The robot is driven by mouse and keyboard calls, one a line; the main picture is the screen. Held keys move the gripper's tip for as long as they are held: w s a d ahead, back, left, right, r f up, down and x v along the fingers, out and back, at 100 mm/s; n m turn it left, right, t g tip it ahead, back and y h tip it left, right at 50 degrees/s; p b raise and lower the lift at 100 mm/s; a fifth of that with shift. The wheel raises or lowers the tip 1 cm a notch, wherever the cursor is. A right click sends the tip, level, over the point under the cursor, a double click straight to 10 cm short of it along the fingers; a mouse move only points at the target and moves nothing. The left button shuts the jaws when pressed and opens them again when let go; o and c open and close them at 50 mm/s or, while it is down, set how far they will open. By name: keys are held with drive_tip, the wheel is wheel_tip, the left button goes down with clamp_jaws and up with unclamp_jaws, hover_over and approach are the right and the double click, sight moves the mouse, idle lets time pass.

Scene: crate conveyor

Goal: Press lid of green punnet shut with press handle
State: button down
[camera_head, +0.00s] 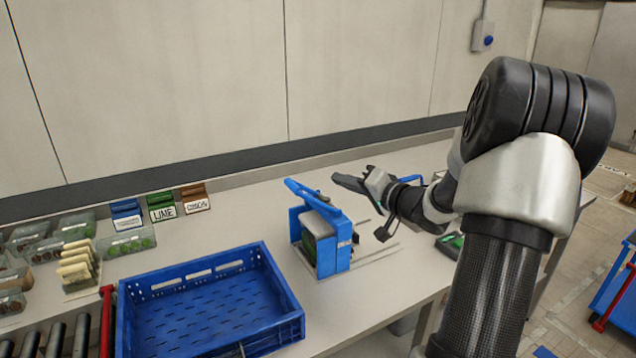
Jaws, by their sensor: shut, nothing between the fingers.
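The blue press (328,256) stands on the bench near the middle of the head view. Its blue press handle (308,196) slopes across the top, with its far end up at the left. A dark green punnet (309,243) shows partly inside the press frame; the frame hides most of it, and I cannot tell how its lid sits. My gripper (342,181) is shut and empty, just right of the handle and a little above the bench. It looks apart from the handle.
A blue crate (285,312), empty, stands at front left beside a roller conveyor (55,338). Clear punnets (128,243) and labelled colour blocks, including a LIME one (162,212), lie at the left back. A wall runs behind the bench.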

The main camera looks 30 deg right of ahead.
drive_tip(key=w+a+f, duration=0.3)
drive_tip(key=w+a, duration=0.2)
drive_tip(key=w, duration=0.4)
drive_tip(key=shift+a+f, duration=0.25)
drive_tip(key=shift+a, duration=0.1)
